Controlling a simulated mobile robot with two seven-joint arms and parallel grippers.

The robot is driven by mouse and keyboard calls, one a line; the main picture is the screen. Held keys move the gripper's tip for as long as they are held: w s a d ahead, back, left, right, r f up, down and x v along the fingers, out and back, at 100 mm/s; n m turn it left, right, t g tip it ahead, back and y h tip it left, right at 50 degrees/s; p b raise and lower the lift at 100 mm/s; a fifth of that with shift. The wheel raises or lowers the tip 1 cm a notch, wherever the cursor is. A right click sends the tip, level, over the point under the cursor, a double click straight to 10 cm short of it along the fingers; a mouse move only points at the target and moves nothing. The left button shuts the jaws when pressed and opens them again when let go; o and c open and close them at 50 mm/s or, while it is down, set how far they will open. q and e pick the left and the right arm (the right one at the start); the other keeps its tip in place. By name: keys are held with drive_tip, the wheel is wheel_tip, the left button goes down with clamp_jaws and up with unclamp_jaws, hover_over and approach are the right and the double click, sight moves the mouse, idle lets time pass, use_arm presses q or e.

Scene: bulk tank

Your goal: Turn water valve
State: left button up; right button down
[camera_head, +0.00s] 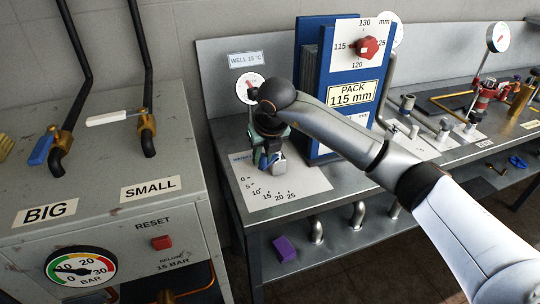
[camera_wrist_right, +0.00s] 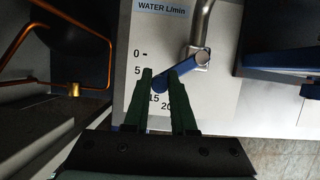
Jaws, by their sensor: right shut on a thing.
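The water valve has a blue lever (camera_wrist_right: 186,68) on a steel pipe fitting (camera_wrist_right: 201,57). Its white scale plate (camera_head: 311,182) lies on the steel bench and is marked "WATER L/min" with numbers from 0 to 25. In the wrist view the lever slants down left from its pivot, its free end between the 5 and 15 marks; the 10 is hidden. My right gripper (camera_wrist_right: 163,78) has its green fingers on both sides of the lever near that end, shut on it. In the head view this gripper (camera_head: 268,152) is over the plate. My left gripper is out of view.
A blue plate pack (camera_head: 326,88) labelled "PACK 115 mm" with a red knob (camera_head: 367,47) stands close right of the valve. A gauge (camera_head: 249,88) is behind it. The left cabinet carries BIG (camera_head: 41,146) and SMALL (camera_head: 107,117) valve levers. A purple block (camera_head: 284,249) lies on the lower shelf.

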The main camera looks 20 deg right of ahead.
drive_tip(key=shift+r, duration=0.1)
idle(0.3)
drive_tip(key=c, duration=0.7)
unclamp_jaws()
drive_tip(key=shift+c, duration=0.2)
drive_tip(key=v, duration=1.2)
drive_tip(key=shift+s+r, duration=0.15)
drive_tip(key=shift+r, duration=0.05)
